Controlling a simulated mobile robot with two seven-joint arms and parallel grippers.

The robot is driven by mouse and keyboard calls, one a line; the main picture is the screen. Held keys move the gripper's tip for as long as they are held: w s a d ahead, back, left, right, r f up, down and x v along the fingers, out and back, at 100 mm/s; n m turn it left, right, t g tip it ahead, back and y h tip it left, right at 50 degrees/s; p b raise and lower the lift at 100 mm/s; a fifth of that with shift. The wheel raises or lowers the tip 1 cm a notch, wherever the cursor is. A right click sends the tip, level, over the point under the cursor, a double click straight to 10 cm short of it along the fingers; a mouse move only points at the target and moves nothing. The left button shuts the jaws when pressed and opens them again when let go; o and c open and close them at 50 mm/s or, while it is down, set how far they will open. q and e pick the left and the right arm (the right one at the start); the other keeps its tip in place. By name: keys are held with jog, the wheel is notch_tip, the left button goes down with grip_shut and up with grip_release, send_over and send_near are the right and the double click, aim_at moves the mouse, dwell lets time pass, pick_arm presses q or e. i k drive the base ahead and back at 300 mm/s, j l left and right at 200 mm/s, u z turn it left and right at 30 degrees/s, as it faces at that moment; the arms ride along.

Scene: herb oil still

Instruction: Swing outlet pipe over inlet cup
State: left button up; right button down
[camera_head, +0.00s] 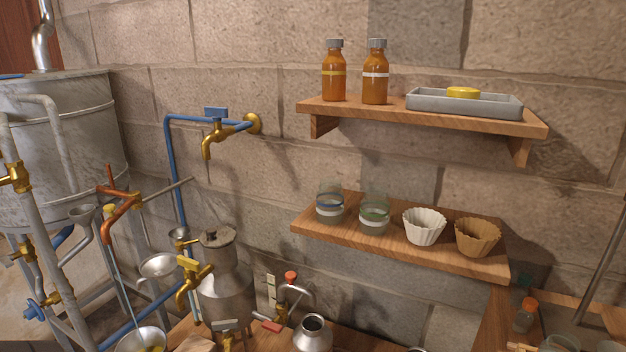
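A short copper-coloured pipe (122,206) sticks out at the left in the head view, on the frame beside the large metal drum (62,140). It looks like the outlet pipe. A small grey funnel-shaped cup (84,213) stands just left of it and could be the inlet cup. I cannot tell for sure which cup is the inlet cup. The copper pipe's end does not clearly lie over any cup. Neither gripper is in view.
A brass wall tap (214,138) and a metal can (226,285) stand near the pipes. A bowl (142,341) is at the bottom left. The upper shelf (330,106) holds two bottles and a tray; the lower shelf (310,224) holds jars and fluted cups.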

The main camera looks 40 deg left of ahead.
aim_at(134, 197)
jog(key=u, duration=2.45)
jog(key=z, duration=0.85)
jog(key=i+j+z, duration=0.1)
jog(key=j+z, duration=0.5)
jog(key=z, duration=0.2)
jog(key=j+z, duration=0.35)
jog(key=j, duration=0.4)
